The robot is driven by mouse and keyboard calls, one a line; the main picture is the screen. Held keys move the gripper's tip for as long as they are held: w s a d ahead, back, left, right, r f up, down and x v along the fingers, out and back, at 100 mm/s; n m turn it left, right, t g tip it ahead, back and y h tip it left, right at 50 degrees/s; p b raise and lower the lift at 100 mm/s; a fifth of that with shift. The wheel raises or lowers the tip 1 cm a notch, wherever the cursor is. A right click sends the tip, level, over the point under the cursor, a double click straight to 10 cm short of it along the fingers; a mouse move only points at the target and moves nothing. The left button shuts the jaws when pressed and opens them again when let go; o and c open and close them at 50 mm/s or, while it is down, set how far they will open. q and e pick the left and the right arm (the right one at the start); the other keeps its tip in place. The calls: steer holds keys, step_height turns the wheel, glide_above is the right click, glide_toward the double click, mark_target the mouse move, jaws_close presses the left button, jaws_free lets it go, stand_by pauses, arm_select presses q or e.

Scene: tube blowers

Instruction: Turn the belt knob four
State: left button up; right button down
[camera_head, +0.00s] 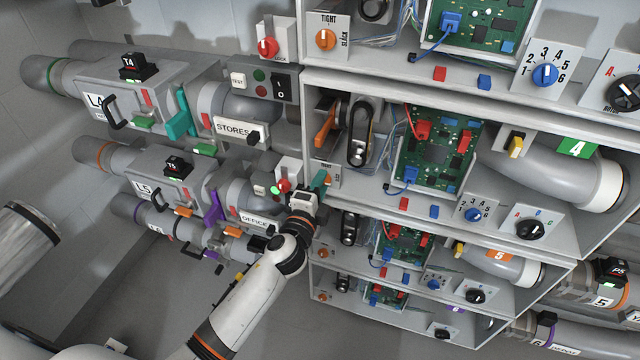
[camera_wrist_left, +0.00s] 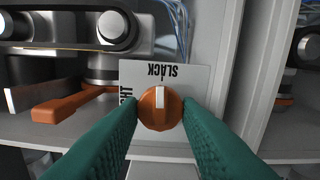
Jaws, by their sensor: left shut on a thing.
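The orange belt knob (camera_wrist_left: 160,112) sits on a white plate (camera_wrist_left: 195,80) lettered SLACK and, partly covered, TIGHT. Its white pointer is directed towards the SLACK lettering. My left gripper (camera_head: 322,184) is at this plate on the left end of the second shelf, in the row with the green 4 label (camera_head: 577,149). In the left wrist view its teal fingers (camera_wrist_left: 160,118) are closed on both sides of the knob. In the head view the gripper mostly hides the knob. The black belt loop (camera_head: 361,133) stands above it. My right gripper is not in view.
An orange lever (camera_wrist_left: 72,105) lies beside the plate. A red knob (camera_head: 283,185) is just left of the gripper. A circuit board (camera_head: 437,150) with wires is to the right. Another TIGHT/SLACK knob (camera_head: 326,39) is on the shelf above. Shelf edges lie close by.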

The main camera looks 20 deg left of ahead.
arm_select(q)
steer(key=shift+m, duration=0.5)
steer(key=o, duration=1)
steer(key=shift+c, duration=0.2)
steer(key=s+b, duration=0.1)
steer(key=s, duration=1.1)
steer(key=shift+a+b, duration=0.2)
steer(key=shift+b, duration=0.1)
